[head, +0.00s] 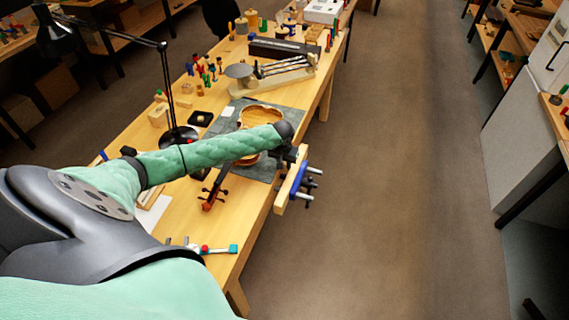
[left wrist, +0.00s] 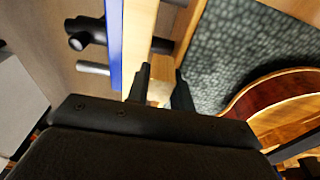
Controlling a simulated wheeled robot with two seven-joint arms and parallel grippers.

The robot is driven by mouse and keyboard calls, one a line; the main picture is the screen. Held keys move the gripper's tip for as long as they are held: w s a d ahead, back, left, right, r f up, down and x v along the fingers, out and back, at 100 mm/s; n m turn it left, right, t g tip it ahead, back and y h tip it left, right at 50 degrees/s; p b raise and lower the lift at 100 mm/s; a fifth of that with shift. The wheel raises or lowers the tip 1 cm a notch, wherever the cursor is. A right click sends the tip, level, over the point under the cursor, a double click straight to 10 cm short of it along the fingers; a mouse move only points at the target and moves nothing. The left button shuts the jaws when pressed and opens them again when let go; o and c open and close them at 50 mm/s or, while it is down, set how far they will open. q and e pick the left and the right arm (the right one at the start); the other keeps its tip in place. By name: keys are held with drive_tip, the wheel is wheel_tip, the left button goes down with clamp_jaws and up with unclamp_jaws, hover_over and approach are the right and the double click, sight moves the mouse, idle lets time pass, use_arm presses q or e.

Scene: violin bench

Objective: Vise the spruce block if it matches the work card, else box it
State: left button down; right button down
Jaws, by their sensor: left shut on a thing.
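My left gripper (head: 291,156) is at the bench's right edge, beside the vise (head: 298,182) with its blue jaw face, wooden jaw and dark handles. In the left wrist view the fingertips (left wrist: 162,80) are shut on a pale wooden piece, likely the spruce block (left wrist: 160,92), mostly hidden between the fingers. They are close beside the vise's wooden jaw (left wrist: 140,45); I cannot tell whether the block touches it. A white sheet (head: 152,212), possibly the work card, lies partly behind my arm; its content is unreadable. My right gripper is not in view.
A violin body (head: 258,116) lies on a grey mat (head: 292,118) next to the gripper. A lamp (head: 165,85), a small black tray (head: 200,118), wood blocks (head: 158,115) and a tool (head: 215,249) with red and teal parts are on the bench. The floor right of the bench is clear.

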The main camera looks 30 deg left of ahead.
use_arm(q)
drive_tip(key=shift+p, duration=1)
idle(1.2)
drive_tip(key=shift+f, duration=0.5)
drive_tip(key=c, duration=1.1)
unclamp_jaws()
drive_tip(key=shift+c, duration=0.2)
drive_tip(key=shift+a, duration=0.1)
